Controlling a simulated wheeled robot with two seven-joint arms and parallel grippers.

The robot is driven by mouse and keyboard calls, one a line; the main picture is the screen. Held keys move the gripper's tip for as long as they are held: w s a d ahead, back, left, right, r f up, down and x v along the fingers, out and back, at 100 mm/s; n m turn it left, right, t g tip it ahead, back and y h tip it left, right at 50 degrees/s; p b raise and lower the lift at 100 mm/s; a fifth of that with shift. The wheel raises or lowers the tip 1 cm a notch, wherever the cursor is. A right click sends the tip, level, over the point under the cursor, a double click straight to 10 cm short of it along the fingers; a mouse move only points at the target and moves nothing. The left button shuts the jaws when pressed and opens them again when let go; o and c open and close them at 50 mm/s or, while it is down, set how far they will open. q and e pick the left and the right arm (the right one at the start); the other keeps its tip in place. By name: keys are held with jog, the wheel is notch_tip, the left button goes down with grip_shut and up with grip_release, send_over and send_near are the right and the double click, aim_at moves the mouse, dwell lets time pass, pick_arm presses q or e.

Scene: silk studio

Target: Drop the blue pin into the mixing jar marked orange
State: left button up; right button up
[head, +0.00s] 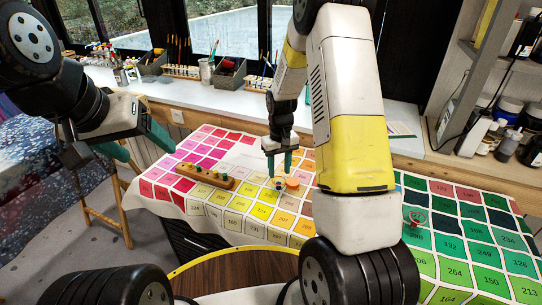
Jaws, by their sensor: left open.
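A small orange round piece (292,184), possibly the orange-marked jar or its lid, sits on the colour-chart cloth (225,217). Beside it on the left is a small dark bluish item (279,187); I cannot tell whether it is the blue pin or part of another jar. My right gripper (279,166) points down just above these two, its teal fingertips apart with a gap between them. No held object is clear there. My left gripper (136,145) is open and empty, in the air left of the cloth.
A wooden rack (205,176) with several small coloured pegs lies on the left of the cloth. A small red item (415,217) is on the right part. A white sill (225,97) with brushes and boxes runs behind. A shelf of bottles (505,125) stands right.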

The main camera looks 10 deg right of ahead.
jog(key=shift+r, duration=0.1)
notch_tip(320, 180, up, 8)
jog(key=shift+f, duration=0.2)
dwell(0.3)
jog(key=s+r+t+y, duration=0.1)
jog(key=s+r+t, duration=0.1)
jog(key=s+r, duration=0.45)
jog(key=s+r+t, duration=0.1)
jog(key=s+r, duration=0.2)
jog(key=r, duration=0.6)
jog(key=s+a+r+t, duration=0.1)
jog(key=s+r, duration=0.2)
jog(key=s, duration=0.4)
jog(key=s+a+r+m+t+y, duration=0.1)
jog(key=s+r+t, duration=0.1)
jog(key=s, duration=0.5)
jog(key=shift+s+r+m, duration=0.3)
jog(key=shift+s+r, duration=0.05)
jog(key=shift+r, duration=0.15)
jog(key=shift+a, duration=0.1)
